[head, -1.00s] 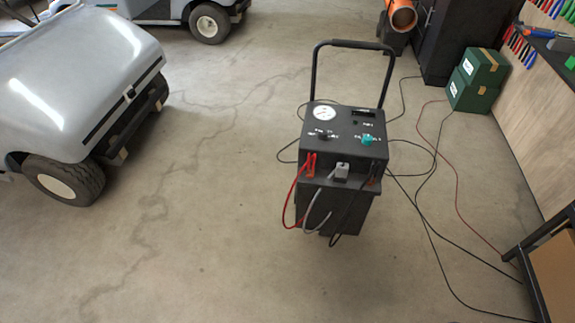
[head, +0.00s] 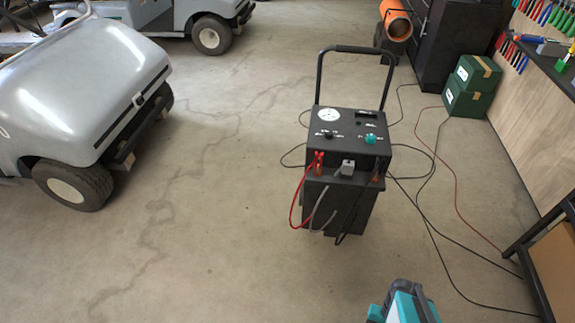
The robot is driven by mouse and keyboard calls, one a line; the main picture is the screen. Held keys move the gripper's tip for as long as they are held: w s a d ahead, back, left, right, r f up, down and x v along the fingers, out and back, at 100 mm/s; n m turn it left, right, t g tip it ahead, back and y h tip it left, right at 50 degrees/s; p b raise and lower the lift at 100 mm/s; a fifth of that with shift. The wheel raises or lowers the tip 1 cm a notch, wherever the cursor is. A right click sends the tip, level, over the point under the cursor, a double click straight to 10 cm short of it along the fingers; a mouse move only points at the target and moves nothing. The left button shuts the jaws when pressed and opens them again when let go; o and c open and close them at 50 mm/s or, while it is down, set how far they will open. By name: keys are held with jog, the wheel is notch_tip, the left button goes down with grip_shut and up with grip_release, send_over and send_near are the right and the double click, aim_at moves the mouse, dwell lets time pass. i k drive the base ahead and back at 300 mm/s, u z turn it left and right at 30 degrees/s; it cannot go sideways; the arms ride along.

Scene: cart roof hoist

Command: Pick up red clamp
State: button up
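The red clamp (head: 319,161) stands upright at the front left of the top of a black wheeled charger (head: 345,205). A red cable (head: 293,208) loops down from it along the charger's left side. A dark clamp (head: 379,174) sits at the front right of the same top, with a grey connector (head: 347,168) between them. A teal and black part, apparently of my own arm, shows at the bottom edge, well in front of the charger and apart from the clamp. No gripper fingers can be made out.
A grey cart (head: 85,85) stands at the left, and another cart (head: 180,18) behind. Cables (head: 455,190) lie on the floor right of the charger. Green boxes (head: 472,88) and a dark-framed stand (head: 545,255) are at the right. The floor in front and left is clear.

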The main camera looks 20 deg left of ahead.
aim_at(317, 167)
jog(key=u, duration=0.85)
jog(key=k, duration=0.95)
jog(key=i, duration=0.7)
jog(key=u, duration=0.05)
